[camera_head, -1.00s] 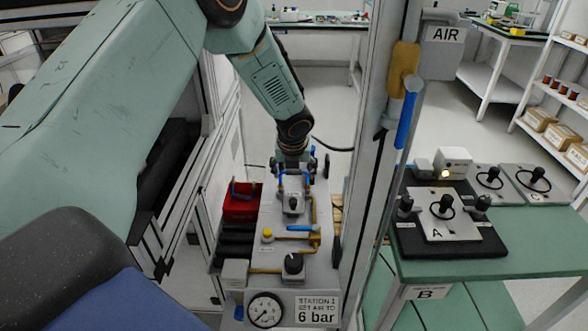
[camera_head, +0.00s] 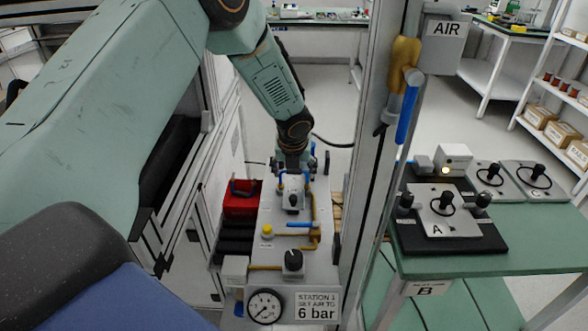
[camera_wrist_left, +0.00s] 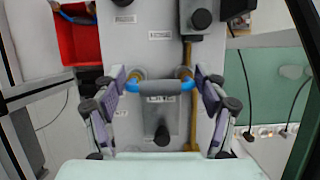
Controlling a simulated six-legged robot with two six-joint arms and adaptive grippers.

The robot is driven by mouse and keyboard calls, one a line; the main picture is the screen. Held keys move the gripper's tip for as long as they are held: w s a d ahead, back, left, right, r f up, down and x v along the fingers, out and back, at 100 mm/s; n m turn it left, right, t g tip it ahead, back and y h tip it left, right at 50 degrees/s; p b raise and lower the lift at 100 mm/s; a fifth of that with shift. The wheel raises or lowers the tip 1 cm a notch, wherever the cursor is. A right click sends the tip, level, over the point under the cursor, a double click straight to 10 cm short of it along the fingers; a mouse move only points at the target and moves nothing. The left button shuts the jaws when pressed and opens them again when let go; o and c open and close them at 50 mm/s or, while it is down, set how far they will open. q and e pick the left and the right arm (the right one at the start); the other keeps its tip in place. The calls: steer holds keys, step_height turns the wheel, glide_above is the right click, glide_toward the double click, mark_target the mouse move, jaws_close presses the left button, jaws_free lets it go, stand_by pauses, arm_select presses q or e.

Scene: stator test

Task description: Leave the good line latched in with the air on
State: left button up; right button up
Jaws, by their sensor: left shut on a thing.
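My left gripper (camera_head: 294,172) comes down over the far end of the grey station panel (camera_head: 283,262). In the left wrist view its fingers stand on both sides of a short line with blue ends and a grey middle (camera_wrist_left: 160,87), and it is shut on that line. The line's ends sit at brass fittings on the panel. A block with a black knob (camera_wrist_left: 162,135) lies beside it. The air valve's blue handle (camera_head: 409,105) hangs nearly upright on the post, under the AIR sign (camera_head: 445,31). My right gripper is out of view.
A pressure gauge (camera_head: 265,306) and a 6 bar label (camera_head: 317,306) face me; I cannot read the needle. A red bin (camera_head: 241,205) stands left of the panel. At right, a green table (camera_head: 480,254) carries plate A (camera_head: 437,230) and a box with a lit lamp (camera_head: 446,170).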

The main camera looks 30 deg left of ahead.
arm_select(q)
steer(key=shift+f, duration=0.2)
steer(key=o, duration=1.2)
steer(key=shift+c, duration=0.2)
steer(key=v, duration=1.2)
steer(key=x, duration=1.2)
steer(key=shift+r, duration=0.15)
